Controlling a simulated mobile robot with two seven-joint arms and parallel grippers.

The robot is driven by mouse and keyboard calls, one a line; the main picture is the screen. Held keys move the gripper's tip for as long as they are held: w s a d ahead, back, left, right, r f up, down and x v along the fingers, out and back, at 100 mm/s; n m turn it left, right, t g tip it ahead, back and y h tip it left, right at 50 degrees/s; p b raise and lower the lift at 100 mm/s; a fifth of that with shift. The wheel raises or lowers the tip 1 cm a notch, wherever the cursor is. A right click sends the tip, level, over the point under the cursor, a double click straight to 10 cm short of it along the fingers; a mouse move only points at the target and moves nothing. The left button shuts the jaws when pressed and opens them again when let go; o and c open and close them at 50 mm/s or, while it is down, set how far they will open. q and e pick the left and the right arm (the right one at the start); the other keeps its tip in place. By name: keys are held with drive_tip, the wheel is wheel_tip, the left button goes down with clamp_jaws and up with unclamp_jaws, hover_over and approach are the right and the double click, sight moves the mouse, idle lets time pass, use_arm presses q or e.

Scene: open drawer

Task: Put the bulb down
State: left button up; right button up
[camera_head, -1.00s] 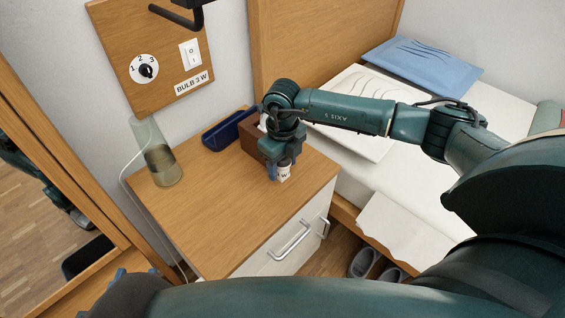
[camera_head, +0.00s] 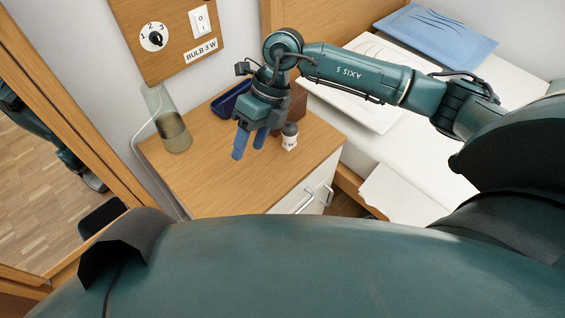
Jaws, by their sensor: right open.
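The bulb (camera_head: 289,136) stands on the wooden top of the bedside cabinet (camera_head: 225,185), near its right edge. It has a white lower part with a dark mark and a dark grey upper part. My right gripper (camera_head: 249,144) is open and empty, with its blue fingers pointing down just left of the bulb and apart from it. My left gripper is not in view.
A glass cylinder lamp (camera_head: 173,132) stands at the cabinet's back left. A dark blue tray (camera_head: 231,100) and a brown box (camera_head: 291,104) are at the back. A panel (camera_head: 165,30) with dial and switch hangs above. The cabinet's front left top is clear.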

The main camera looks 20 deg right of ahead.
drive_tip(key=s+a+g+y, duration=0.1)
drive_tip(key=s+a+y, duration=0.35)
drive_tip(key=a, duration=0.35)
drive_tip(key=s+a+r+m+t+y, duration=0.2)
drive_tip(key=a+r+m+t+y, duration=0.1)
drive_tip(key=r+m+y, duration=0.25)
drive_tip(key=s+a+r+m+t+y, duration=0.3)
drive_tip(key=r+m+y, duration=0.1)
drive_tip(key=r+y, duration=0.25)
drive_tip(key=w+d+f+m+t+h, duration=0.15)
drive_tip(key=d+m+t+h, duration=0.25)
drive_tip(key=m+t, duration=0.4)
drive_tip(key=w+d+m+t+h, duration=0.2)
drive_tip(key=d+m+t+h, duration=0.3)
drive_tip(key=m, duration=0.5)
drive_tip(key=s+d+f+m+g+h, duration=0.1)
drive_tip(key=s+d+f+m+h, duration=0.2)
drive_tip(key=f+m+h, duration=0.1)
drive_tip(key=s+d+f+m+g+h, duration=0.2)
drive_tip(key=s+d+f+m+h, duration=0.1)
drive_tip(key=f, duration=0.4)
drive_tip(key=shift+f+m+h, duration=0.3)
drive_tip(key=shift+m+h, duration=0.25)
drive_tip(key=shift+m, duration=0.7)
drive_tip(key=shift+s, duration=0.1)
